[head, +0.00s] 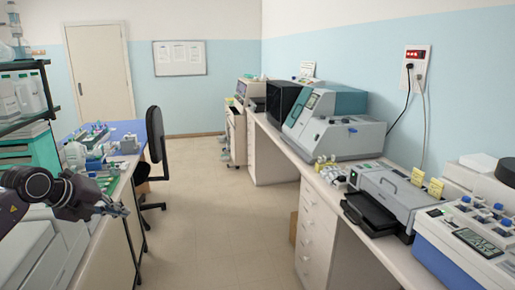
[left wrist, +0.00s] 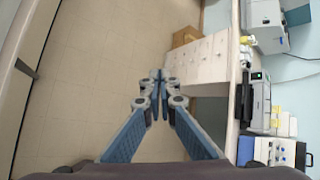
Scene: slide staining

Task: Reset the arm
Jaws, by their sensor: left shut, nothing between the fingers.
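My left gripper (head: 122,210) reaches in from the left edge in the head view, over the edge of the left bench. In the left wrist view the left gripper (left wrist: 159,75) has its fingertips together with nothing between them. Below it in that view is open floor, with the right-hand counter to the right. My right gripper shows in neither view.
The right counter (head: 375,255) carries a dark-trayed printer-like machine (head: 385,200), a blue-and-white device (head: 470,240) and a grey-teal analyser (head: 335,125). A black chair (head: 155,145) stands by the blue-topped left bench (head: 125,130). The aisle floor (head: 215,220) between is clear.

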